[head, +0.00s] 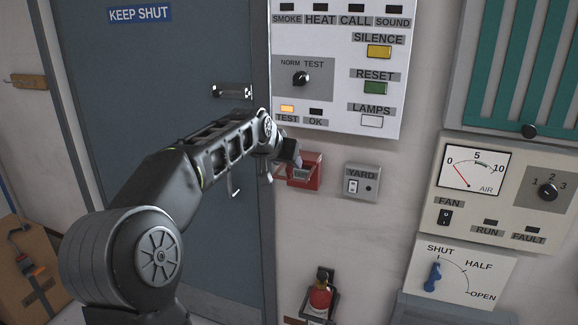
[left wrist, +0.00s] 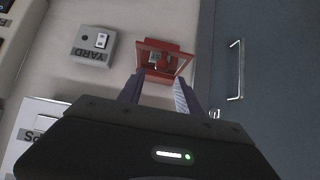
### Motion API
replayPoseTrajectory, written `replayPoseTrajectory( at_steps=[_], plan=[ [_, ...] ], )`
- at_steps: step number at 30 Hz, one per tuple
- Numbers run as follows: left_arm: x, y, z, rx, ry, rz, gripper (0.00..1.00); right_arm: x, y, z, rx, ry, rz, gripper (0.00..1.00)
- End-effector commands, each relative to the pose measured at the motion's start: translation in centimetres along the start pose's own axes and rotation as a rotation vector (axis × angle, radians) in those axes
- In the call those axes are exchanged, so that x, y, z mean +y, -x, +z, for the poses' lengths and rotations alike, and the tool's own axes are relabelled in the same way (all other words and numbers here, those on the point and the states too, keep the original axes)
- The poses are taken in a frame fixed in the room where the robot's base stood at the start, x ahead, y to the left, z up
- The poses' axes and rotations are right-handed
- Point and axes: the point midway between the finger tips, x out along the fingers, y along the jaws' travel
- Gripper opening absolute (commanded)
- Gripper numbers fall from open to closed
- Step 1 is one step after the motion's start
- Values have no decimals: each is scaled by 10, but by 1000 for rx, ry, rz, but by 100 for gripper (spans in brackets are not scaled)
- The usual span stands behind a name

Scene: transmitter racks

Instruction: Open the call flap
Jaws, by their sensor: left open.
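The call box is a small red box (head: 313,178) on the wall, right of the door and below the white alarm panel. In the left wrist view the red box (left wrist: 160,44) appears upside down, with its red-framed clear flap (left wrist: 182,66) on the near side. The flap looks tilted away from the box, but I cannot tell how far. My left gripper (head: 285,166) is at the box's left side in the head view. In the left wrist view its open fingers (left wrist: 160,82) straddle the flap's near edge with nothing clearly between them. Contact is unclear. My right gripper is out of view.
A grey YARD switch box (head: 361,184) sits just right of the red box. The alarm panel (head: 340,60) is close above. The blue door (head: 160,60) with its metal handle (head: 232,91) is left. A red extinguisher (head: 320,297) hangs below. Bare wall lies between.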

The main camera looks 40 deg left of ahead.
Motion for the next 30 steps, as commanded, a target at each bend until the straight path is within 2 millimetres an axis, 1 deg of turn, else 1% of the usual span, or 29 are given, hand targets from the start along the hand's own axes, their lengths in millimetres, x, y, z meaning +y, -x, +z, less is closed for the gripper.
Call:
replayPoseTrajectory(
  at_steps=[1, 4, 6, 9, 13, 30],
  plan=[
    [0, 8, 0, 5, 0, 2, 41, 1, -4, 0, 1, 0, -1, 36],
    [0, 25, 1, 4, 1, 1, 41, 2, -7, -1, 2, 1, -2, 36],
    [0, 34, 0, 3, 0, 1, 41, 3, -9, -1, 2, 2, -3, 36],
    [0, 44, 0, 2, -1, 0, 41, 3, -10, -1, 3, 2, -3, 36],
    [0, 47, 0, 0, 0, 0, 41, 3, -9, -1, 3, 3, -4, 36],
    [0, 47, 0, 1, 0, 0, 41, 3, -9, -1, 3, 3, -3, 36]
  ],
)
